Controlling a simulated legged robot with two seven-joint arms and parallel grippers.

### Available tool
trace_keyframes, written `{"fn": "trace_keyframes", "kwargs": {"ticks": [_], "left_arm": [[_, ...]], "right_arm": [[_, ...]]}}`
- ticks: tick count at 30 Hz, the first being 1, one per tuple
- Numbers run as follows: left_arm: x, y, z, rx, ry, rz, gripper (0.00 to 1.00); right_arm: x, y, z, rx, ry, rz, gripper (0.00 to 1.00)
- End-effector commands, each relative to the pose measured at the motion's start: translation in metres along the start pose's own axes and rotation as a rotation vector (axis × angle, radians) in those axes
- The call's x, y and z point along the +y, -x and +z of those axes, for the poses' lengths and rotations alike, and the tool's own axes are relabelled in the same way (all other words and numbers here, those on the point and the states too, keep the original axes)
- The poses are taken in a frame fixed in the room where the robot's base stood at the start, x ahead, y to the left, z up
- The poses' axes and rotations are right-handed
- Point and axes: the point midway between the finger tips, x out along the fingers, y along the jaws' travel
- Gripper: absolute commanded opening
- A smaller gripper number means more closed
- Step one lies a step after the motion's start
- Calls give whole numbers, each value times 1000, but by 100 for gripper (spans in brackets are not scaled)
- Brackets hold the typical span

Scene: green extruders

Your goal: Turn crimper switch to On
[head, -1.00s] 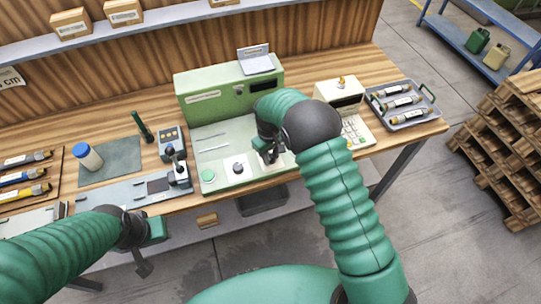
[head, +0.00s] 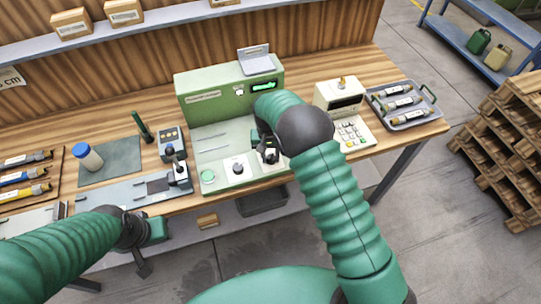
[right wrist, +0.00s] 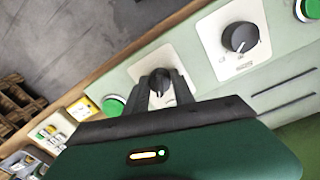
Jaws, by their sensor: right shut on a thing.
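The green crimper (head: 205,95) stands on the workbench, with a lit green display (head: 263,87) on its front. Its pale front panel carries a black knob (head: 238,168) and a green button (head: 208,176). In the right wrist view this free knob (right wrist: 240,37) is at the upper right. My right gripper (head: 268,155) is over the right part of the panel. In the right wrist view its fingers (right wrist: 162,88) are shut on a second black knob, the switch (right wrist: 160,78), which they partly hide. My left gripper (head: 140,240) hangs before the bench's front edge; its fingers are unclear.
A cream keypad device (head: 340,95) and a grey tray (head: 405,105) of cylinders stand right of the crimper. A dark bin (head: 262,200) is below the bench.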

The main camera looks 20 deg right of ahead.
Motion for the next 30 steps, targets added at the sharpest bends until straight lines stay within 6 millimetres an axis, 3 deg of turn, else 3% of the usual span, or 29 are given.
{"fn": "trace_keyframes", "kwargs": {"ticks": [14, 15, 19, 30], "left_arm": [[0, 0, 0, 0, 0, 0, 36], [0, 0, 0, 0, 0, 0, 36], [0, 0, 0, 0, 0, 0, 36], [0, -1, 0, 0, 0, 0, 36]], "right_arm": [[0, 0, 0, -1, -16, -1, 0], [0, 0, 0, -2, -16, -1, 33], [0, 0, 0, -1, -16, -1, 50], [-1, 4, 0, 0, -15, -1, 52]]}}
